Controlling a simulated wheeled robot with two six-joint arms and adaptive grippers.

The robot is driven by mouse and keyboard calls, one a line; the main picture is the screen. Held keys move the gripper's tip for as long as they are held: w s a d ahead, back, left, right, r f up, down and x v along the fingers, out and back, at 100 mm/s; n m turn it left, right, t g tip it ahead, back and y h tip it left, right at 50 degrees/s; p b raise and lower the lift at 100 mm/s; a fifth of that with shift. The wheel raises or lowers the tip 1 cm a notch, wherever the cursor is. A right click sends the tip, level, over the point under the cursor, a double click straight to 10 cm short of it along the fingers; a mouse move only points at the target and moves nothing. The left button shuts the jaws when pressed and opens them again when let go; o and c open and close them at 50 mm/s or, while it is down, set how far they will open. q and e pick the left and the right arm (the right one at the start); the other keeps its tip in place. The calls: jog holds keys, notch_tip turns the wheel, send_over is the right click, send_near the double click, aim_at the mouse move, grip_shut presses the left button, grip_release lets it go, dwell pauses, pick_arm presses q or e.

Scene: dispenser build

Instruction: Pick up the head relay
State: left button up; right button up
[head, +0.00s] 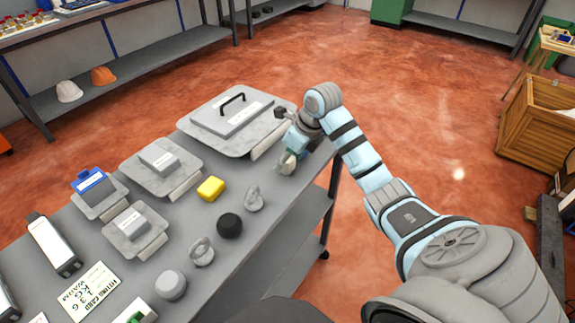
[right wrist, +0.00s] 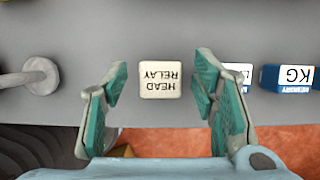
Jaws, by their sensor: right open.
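The head relay (right wrist: 161,80) is a small whitish block labelled HEAD RELAY, lying on the grey table top in the right wrist view. My right gripper (right wrist: 162,92) is open, with one green-padded finger on each side of the relay and a gap on both sides. I cannot tell how far above the table the fingertips are. In the head view my right gripper (head: 289,158) is over the table's right edge, and I cannot make out the relay there. My left gripper is not in view.
A blue block labelled KG (right wrist: 287,77) and another white-labelled piece lie close to the right finger in the wrist view. A grey knobbed part (right wrist: 38,77) is at the left. A grey lidded tray (head: 228,117), a yellow block (head: 211,188) and a black knob (head: 229,225) share the table.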

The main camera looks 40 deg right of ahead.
jog(key=shift+w+f, duration=0.15)
jog(key=shift+f, duration=0.1)
jog(key=c, duration=1.2)
jog(key=shift+r, duration=0.1)
notch_tip(320, 180, up, 20)
jog(key=p, duration=1.1)
